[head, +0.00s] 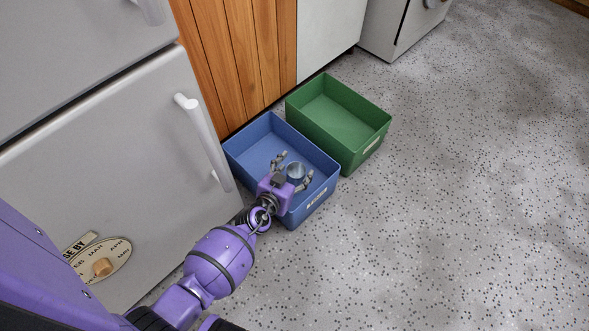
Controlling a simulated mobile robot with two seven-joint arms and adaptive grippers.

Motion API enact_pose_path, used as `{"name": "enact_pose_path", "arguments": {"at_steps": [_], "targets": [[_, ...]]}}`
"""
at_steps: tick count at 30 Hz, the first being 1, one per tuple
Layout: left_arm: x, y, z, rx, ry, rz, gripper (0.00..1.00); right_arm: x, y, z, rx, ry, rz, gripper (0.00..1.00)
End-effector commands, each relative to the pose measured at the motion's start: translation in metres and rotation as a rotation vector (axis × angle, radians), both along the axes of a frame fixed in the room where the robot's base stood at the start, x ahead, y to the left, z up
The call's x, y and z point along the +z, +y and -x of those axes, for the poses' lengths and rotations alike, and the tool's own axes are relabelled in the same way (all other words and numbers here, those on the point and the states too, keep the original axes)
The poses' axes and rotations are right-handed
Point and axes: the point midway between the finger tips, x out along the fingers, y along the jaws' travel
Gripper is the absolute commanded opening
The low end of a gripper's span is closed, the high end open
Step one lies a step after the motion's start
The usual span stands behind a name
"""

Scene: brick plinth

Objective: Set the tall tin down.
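The tin (296,171) is a small blue-grey metallic cylinder with a pale rim, seen from above in the head view. It is inside the blue bin (322,196), near the bin's front right part, and looks upright. My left gripper (297,163) reaches down into the blue bin from the lower left. Its fingers are spread on either side of the tin, with gaps showing between them and the tin. The tin's base is partly hidden by the gripper, so its contact with the bin floor is hard to see. My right gripper is not in view.
An empty green bin (378,128) stands right behind the blue bin. A grey fridge (130,170) with white handles is close on the left, and wooden panelling (240,60) is behind the bins. The speckled floor (460,210) to the right is clear.

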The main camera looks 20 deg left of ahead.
Motion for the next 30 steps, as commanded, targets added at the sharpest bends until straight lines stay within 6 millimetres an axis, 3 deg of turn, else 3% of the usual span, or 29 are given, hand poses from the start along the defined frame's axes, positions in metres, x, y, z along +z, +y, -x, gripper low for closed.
{"name": "enact_pose_path", "arguments": {"at_steps": [7, 13, 21, 30], "targets": [[-0.002, -0.001, 0.003, 0.0, 0.008, 0.004, 0.64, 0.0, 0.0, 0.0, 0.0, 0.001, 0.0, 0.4], [0.011, -0.001, 0.005, 0.002, 0.007, 0.004, 0.64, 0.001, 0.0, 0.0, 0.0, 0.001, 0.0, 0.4], [0.039, 0.004, 0.068, 0.002, 0.006, 0.001, 0.64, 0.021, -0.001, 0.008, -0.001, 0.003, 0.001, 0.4], [0.055, 0.006, 0.107, -0.001, 0.003, 0.0, 0.64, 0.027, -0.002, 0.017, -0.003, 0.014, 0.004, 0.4]]}}
